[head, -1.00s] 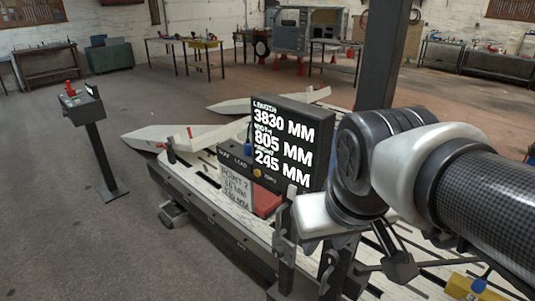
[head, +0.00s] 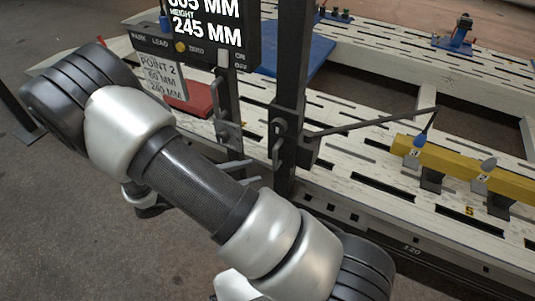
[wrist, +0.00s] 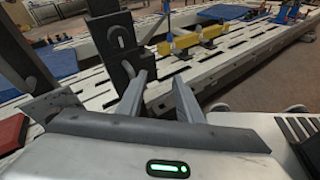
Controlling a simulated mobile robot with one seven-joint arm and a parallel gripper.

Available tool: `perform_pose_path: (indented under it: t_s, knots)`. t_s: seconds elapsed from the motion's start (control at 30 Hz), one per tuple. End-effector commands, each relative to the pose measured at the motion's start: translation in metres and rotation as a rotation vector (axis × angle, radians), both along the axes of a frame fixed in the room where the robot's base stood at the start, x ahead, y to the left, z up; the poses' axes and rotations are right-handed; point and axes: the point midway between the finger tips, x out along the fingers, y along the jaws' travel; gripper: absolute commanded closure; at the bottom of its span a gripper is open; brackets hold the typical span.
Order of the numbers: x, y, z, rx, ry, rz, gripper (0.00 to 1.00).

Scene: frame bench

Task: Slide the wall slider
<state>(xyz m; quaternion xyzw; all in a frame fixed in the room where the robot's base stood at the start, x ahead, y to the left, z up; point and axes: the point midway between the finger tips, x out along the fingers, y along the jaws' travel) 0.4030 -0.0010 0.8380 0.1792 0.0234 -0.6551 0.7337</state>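No part is marked as the wall slider, and I cannot tell for certain which it is. A dark bracket with a slot (head: 279,138) sits on a dark upright post (head: 291,60), and a thin rod reaches right from it. A dark slotted plate shows in the wrist view (wrist: 122,38), left of and beyond my fingers. My gripper (wrist: 159,80) has two grey fingers apart with nothing seen between them. In the head view my gripper (head: 243,172) is low beside the post, partly hidden by my arm. I cannot tell whether it touches anything.
A slotted pale bench (head: 350,185) runs along the right. A yellow bar (head: 460,165) rests on it on dark supports. A black display (head: 215,30) stands at the top, with a blue panel (head: 300,50) beyond. A red block (head: 190,98) lies left of the post.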

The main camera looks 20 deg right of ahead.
Motion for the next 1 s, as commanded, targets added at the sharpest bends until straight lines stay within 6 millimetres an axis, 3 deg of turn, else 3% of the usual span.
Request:
perform_pose_path:
  t_s: [0.03,0.1,0.3,0.57,1.0]
  knots:
    - [0.003,0.004,-0.033,-0.076,0.041,0.077,0.67]
    - [0.009,0.010,-0.059,-0.161,0.077,0.167,0.67]
    - [0.018,0.022,-0.104,-0.310,0.138,0.339,0.67]
    - [0.026,0.010,-0.111,-0.339,0.149,0.371,0.67]
    - [0.068,-0.072,-0.112,-0.337,0.150,0.367,0.67]
